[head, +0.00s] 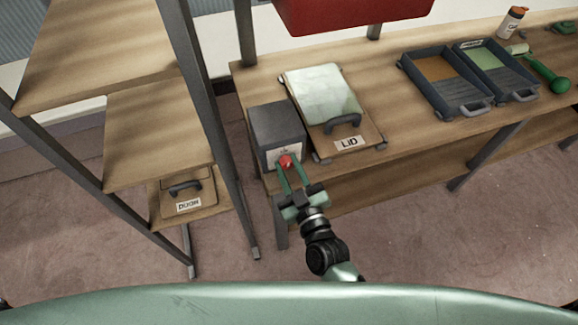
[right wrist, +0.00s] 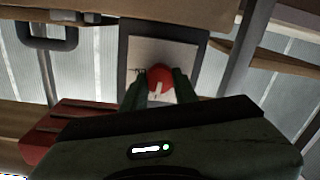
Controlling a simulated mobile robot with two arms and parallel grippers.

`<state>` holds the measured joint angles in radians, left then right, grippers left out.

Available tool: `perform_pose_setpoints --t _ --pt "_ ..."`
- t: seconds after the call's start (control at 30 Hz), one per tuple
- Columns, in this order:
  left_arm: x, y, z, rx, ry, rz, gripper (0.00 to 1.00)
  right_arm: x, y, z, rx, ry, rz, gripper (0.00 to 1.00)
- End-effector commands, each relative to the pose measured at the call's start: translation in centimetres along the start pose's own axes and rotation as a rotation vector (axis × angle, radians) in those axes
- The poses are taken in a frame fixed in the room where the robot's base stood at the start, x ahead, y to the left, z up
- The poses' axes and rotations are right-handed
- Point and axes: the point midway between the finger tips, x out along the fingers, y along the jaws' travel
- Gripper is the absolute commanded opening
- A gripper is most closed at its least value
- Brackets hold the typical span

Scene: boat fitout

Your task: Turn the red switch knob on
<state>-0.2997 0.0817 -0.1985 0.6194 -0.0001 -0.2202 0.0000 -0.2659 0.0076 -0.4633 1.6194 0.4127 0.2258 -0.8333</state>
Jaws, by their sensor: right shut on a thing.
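The red switch knob (head: 285,161) is on the front of a dark grey box (head: 277,128) at the left end of the workbench. My right gripper (head: 288,168) reaches up to the box front with its two green fingers on either side of the knob, shut on it. In the right wrist view the red knob (right wrist: 160,80) sits between the dark fingertips against a pale plate (right wrist: 184,54), with a whitish mark on the knob. The fingers hide the knob's sides, and its on or off position is unclear. My left gripper is not in view.
A board labelled LID (head: 372,136) with a handle lies right of the box. Two grey trays (head: 410,75) stand farther right. A shelf rack (head: 215,130) stands close on the left. A red container (head: 350,12) hangs above the bench.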

Motion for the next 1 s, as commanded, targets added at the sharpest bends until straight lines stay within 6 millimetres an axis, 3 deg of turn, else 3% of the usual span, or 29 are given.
perform_pose_setpoints --t 1.0 --pt "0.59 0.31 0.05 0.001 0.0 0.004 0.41 -0.01 0.06 0.27 0.908 0.038 0.015 0.0"
